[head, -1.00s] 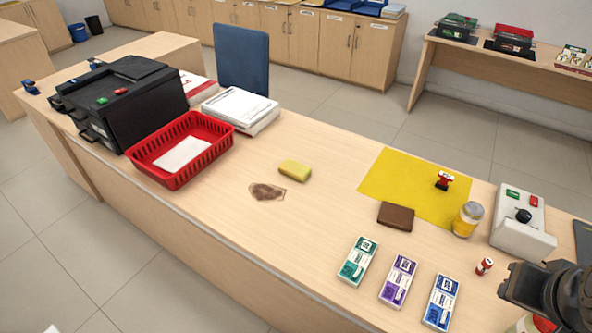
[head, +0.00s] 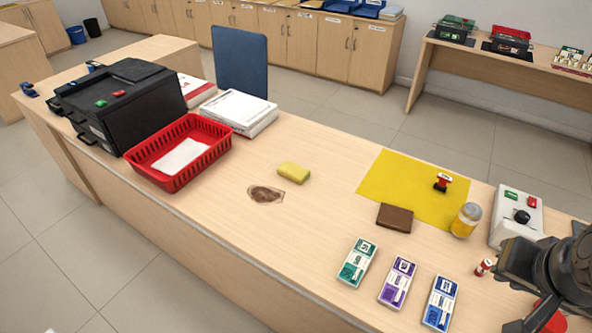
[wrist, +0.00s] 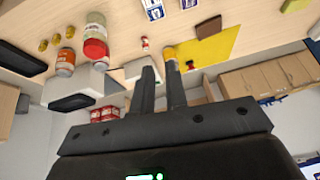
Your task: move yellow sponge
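The yellow sponge (head: 294,172) lies flat on the counter (head: 330,235) in the head view, just behind a brown stain (head: 266,194). In the wrist view a yellow block at the top right edge looks like the sponge (wrist: 296,5), partly cut off. My gripper (wrist: 160,64) shows in the wrist view with its two fingers apart and nothing between them. In the head view my dark arm is at the lower right, far from the sponge; the fingertips are not clear there.
A red basket (head: 180,180) with white paper stands left of the sponge. The counter around the sponge is mostly clear.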

